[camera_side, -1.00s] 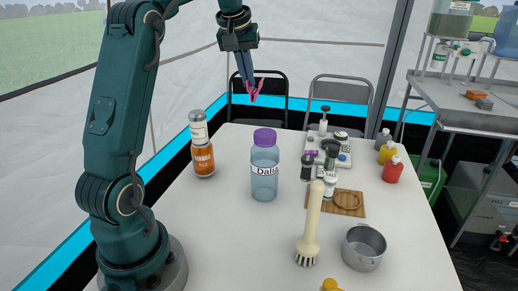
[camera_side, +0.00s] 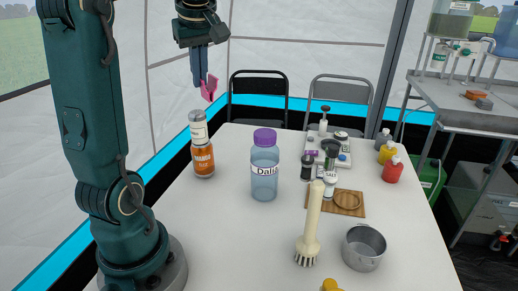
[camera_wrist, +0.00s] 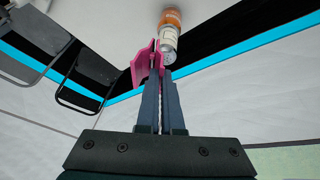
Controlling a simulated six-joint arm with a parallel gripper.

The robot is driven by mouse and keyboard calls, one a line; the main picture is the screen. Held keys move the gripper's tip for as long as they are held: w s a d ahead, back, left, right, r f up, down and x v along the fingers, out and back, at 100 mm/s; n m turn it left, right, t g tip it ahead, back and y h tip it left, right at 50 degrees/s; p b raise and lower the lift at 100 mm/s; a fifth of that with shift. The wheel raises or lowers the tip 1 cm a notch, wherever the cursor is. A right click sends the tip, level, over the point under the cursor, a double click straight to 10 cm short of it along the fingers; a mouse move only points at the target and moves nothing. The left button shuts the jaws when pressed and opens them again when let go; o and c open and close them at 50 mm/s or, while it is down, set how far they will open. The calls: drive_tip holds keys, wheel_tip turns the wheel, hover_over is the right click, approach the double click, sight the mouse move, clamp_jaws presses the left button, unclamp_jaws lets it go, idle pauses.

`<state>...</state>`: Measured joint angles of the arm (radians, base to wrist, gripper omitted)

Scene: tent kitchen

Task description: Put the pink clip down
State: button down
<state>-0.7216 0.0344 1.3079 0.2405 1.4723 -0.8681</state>
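The pink clip (camera_side: 209,88) is held at the fingertips of my gripper (camera_side: 208,76), high above the far left edge of the table. In the wrist view the pink clip (camera_wrist: 147,65) shows at the tips of my gripper (camera_wrist: 160,72), with the fingers close together and the clip mostly on their left side. The clip touches nothing else that I can see. The white table (camera_side: 220,235) is below and to the right of it.
A Dalis jar (camera_side: 264,175) with a purple lid, a brush (camera_side: 310,230), a metal pot (camera_side: 363,247) and a wooden board (camera_side: 347,202) stand farther right. The table's front left is clear.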

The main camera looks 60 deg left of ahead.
drive_tip(key=s+d+n+g, duration=0.3)
drive_tip(key=s+n, duration=0.6)
drive_tip(key=s, duration=0.3)
wheel_tip(320, 180, down, 11)
drive_tip(key=shift+g+h, duration=0.3)
drive_tip(key=shift+w+d+f, duration=1.05)
drive_tip(key=shift+w+f, duration=0.6)
drive_tip(key=shift+f, duration=0.3)
drive_tip(key=shift+w+d+f, duration=1.05)
drive_tip(key=shift+w+f, duration=0.6)
drive_tip(key=shift+f, duration=0.3)
drive_tip(key=shift+w+d+f, duration=1.05)
drive_tip(key=shift+w+f, duration=0.6)
drive_tip(key=shift+f, duration=0.3)
drive_tip(key=shift+f, duration=0.15)
drive_tip(key=c, duration=1.1)
unclamp_jaws()
